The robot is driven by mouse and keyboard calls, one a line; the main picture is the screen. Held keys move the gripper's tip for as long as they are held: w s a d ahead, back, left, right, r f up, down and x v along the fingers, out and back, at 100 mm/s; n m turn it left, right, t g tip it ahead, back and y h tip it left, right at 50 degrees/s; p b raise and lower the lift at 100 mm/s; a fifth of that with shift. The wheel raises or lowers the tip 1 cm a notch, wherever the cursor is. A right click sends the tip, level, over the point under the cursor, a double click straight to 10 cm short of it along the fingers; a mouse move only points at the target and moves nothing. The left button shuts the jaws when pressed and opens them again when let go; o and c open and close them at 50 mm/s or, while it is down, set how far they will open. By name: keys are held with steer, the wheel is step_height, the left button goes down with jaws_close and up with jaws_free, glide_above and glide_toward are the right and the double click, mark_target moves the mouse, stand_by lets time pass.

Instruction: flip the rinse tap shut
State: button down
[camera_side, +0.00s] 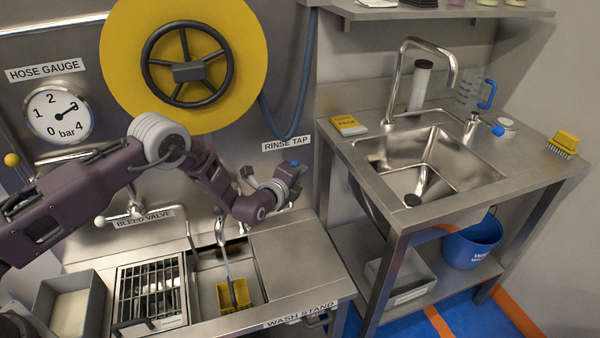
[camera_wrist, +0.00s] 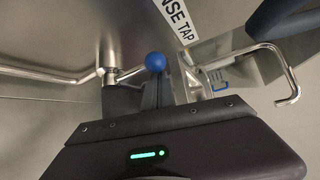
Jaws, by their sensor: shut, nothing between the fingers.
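The rinse tap's blue ball knob (camera_side: 294,163) shows just below the RINSE TAP label in the side view. In the wrist view the blue knob (camera_wrist: 155,62) sits at the end of a short lever beside a metal valve body on a pipe (camera_wrist: 110,75). My gripper (camera_side: 283,181) is close to the tap in the side view and hides most of it. In the wrist view my gripper's dark fingers (camera_wrist: 158,92) are shut and empty, pointing at the knob. I cannot tell whether they touch it.
A wash stand (camera_side: 295,255) lies below, with a yellow item (camera_side: 233,294) in its basin. A yellow disc with a black handwheel (camera_side: 187,72) is above my arm. A sink bench (camera_side: 480,205) with a tall faucet (camera_side: 452,62) stands to the right.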

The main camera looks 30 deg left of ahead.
steer(key=shift+s+a, duration=0.35)
steer(key=shift+a, duration=0.05)
stand_by(0.4)
steer(key=shift+n+t, duration=0.5)
steer(key=shift+t, duration=0.1)
steer(key=shift+s+a+f, duration=0.35)
steer(key=shift+s+a, duration=0.3)
steer(key=shift+s+a+f, duration=0.35)
steer(key=shift+s+a, duration=0.25)
steer(key=shift+s, duration=0.05)
steer(key=shift+s+a+f, duration=0.35)
steer(key=shift+s+a, duration=0.3)
steer(key=d+r, duration=0.1)
steer(key=d, duration=0.3)
steer(key=s+f, duration=0.2)
steer(key=s, duration=0.6)
steer(key=shift+s+a+f, duration=0.15)
steer(key=shift+s+f, duration=0.15)
steer(key=shift+f, duration=0.05)
